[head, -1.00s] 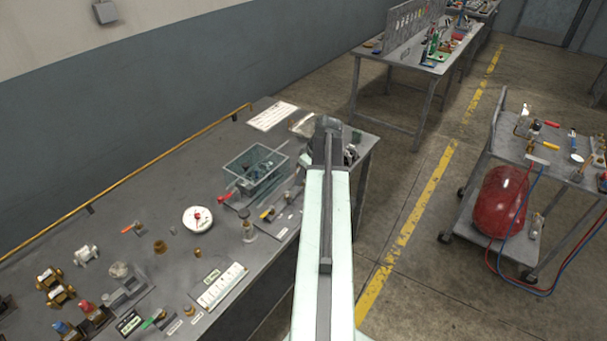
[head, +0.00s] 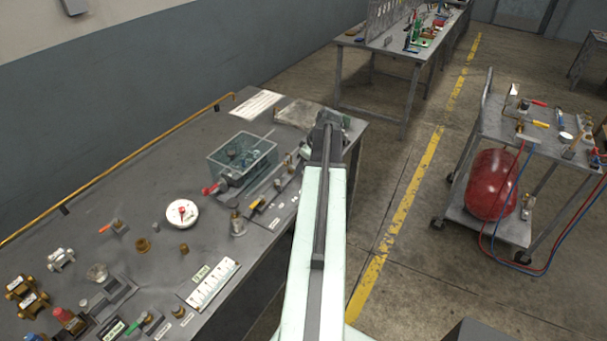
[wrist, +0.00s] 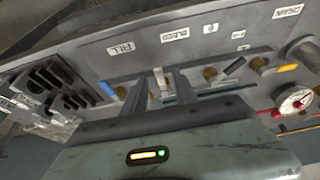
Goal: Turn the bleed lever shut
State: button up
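In the wrist view a BLEED label (wrist: 175,34) and a FILL label (wrist: 122,48) show on a grey panel, upside down. A pale upright part (wrist: 160,80) stands below the BLEED label; I cannot tell whether it is the bleed lever. My gripper (wrist: 160,90) is open, its two grey fingers apart on either side of that part in the picture; contact cannot be told. A brass fitting with a dark handle (wrist: 234,66) is to the right.
An orange-handled fitting (wrist: 287,67) and a dial gauge (wrist: 295,101) are at the right of the wrist view. The head view shows a cluttered bench (head: 150,150), a clear bin (head: 243,158) and a trolley with a red tank (head: 493,185). Floor is free between bench and trolley.

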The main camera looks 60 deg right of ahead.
jog(key=shift+s, duration=0.1)
grip_shut()
